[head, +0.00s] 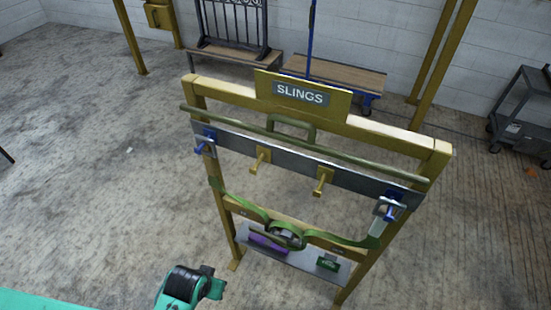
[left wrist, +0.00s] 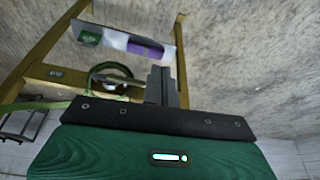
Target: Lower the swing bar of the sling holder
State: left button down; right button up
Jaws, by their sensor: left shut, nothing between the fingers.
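The sling holder is a yellow frame (head: 222,225) with a "SLINGS" sign (head: 300,93) on top. Its olive-green swing bar (head: 350,157) runs across the front just above the grey hook rail (head: 290,163). A raised handle (head: 292,124) stands at the bar's middle. A green sling (head: 243,202) hangs in a low curve below the rail. My left gripper (head: 214,286) is at the bottom of the head view, below and left of the holder, apart from the bar. In the left wrist view its fingers (left wrist: 162,84) are together and empty. My right gripper is out of view.
Two yellow pegs (head: 260,160) and blue end pegs (head: 204,143) stick out from the rail. A lower shelf (head: 300,258) holds a purple sling (head: 266,243) and a green item (head: 328,263). Benches and a cart (head: 525,110) stand behind.

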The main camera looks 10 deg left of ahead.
pick_arm(q)
jog(key=w+d+r+t+h+p, duration=0.1)
jog(key=w+d+r+t, duration=0.2)
jog(key=r, duration=1.3)
jog(key=w+d+r+m+t+h+p, duration=0.1)
jog(key=w+d+r+t, duration=0.2)
jog(key=w+d+r, duration=0.5)
jog(key=w+d+r+t+h+p, duration=0.1)
jog(key=w+d+r+t, duration=0.2)
jog(key=r, duration=2.2)
jog(key=w+d, duration=0.2)
jog(key=w, duration=0.2)
jog(key=shift+d+m+h, duration=0.2)
jog(key=shift+m+h, duration=0.1)
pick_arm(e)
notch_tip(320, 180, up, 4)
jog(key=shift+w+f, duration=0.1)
pick_arm(q)
jog(key=shift+f, duration=0.1)
